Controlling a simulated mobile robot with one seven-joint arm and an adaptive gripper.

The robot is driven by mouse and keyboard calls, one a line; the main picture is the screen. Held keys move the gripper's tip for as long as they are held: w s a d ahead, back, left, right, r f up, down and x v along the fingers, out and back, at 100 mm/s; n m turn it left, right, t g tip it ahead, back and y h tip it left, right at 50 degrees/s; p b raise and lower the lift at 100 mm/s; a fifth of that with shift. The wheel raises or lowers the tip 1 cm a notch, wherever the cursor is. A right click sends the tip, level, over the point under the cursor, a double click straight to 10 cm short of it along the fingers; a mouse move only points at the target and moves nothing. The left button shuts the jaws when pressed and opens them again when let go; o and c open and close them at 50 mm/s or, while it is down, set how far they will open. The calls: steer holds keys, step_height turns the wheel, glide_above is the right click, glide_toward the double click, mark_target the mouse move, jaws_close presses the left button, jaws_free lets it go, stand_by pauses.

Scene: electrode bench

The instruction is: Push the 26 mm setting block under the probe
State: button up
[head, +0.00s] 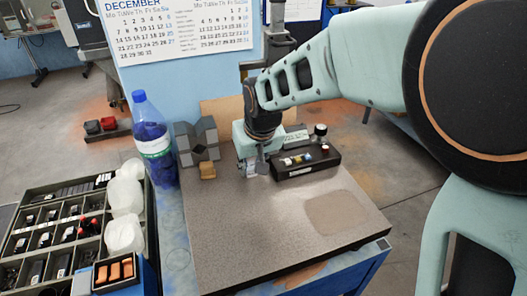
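My gripper (254,170) points down over the back of the speckled grey plate (255,228). It is small here, and I cannot tell whether its fingers are open, shut or holding anything. A small tan block (208,171) sits left of it, in front of a grey V-shaped block (197,141). No size marking is readable, so I cannot tell whether the tan block is the 26 mm setting block. A dark stand column (278,38) rises behind my arm. The probe cannot be made out; my wrist and gripper cover that area.
A dark box with coloured pieces on top (305,162) stands right beside my gripper. A blue bottle (152,140), white tubs (124,195) and a compartment tray (55,235) are at left. The plate's front is clear, with a darker patch (347,212) at right.

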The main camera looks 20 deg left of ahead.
jaws_close()
steer(key=o, duration=0.9)
jaws_free()
steer(key=shift+c, duration=0.2)
